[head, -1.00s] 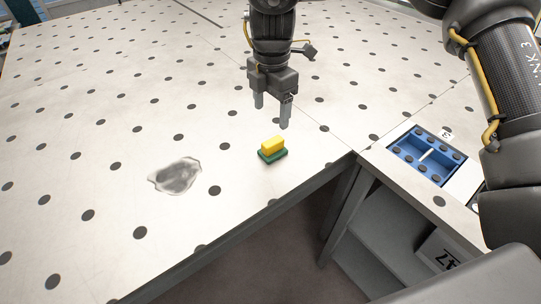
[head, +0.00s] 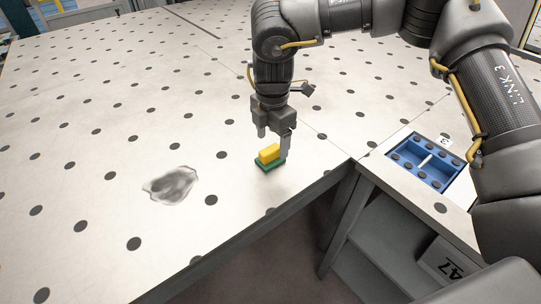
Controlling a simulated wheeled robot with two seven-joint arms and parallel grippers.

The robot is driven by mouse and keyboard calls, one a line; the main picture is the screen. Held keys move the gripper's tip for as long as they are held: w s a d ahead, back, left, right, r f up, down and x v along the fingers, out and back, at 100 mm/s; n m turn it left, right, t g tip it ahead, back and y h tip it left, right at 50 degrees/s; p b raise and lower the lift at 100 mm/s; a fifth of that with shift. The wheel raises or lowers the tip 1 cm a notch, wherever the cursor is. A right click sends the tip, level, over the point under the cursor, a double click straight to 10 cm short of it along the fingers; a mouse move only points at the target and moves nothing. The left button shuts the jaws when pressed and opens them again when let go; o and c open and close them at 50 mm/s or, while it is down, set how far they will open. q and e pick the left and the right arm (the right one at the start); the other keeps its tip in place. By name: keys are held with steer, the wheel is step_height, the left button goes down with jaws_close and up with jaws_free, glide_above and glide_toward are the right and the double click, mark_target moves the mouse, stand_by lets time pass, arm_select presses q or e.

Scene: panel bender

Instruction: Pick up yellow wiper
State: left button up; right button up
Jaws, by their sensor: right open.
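The yellow wiper (head: 268,153) is a small yellow block on a dark green base. It sits on the perforated white table near its front edge. My right gripper (head: 273,144) points down from above, with its two fingers apart at the wiper's upper far side. One finger hangs at the wiper's right; the other is behind it to the left. Whether the fingers touch it I cannot tell. My left gripper is out of view.
A grey smudge (head: 171,186) lies on the white table (head: 90,170) left of the wiper. A blue tray (head: 424,162) is set in the side table at right. A dark gap lies beyond the table's front edge. The table's left side is clear.

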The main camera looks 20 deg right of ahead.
mark_target(270, 149)
steer(key=f, duration=0.1)
steer(key=f+p, duration=0.1)
steer(key=f, duration=0.2)
steer(key=shift+w+a+f+p, duration=0.1)
steer(key=shift+a+f+p, duration=0.15)
steer(key=shift+p, duration=0.1)
steer(key=shift+f, duration=0.25)
steer(key=shift+c, duration=0.4)
steer(key=c, duration=1)
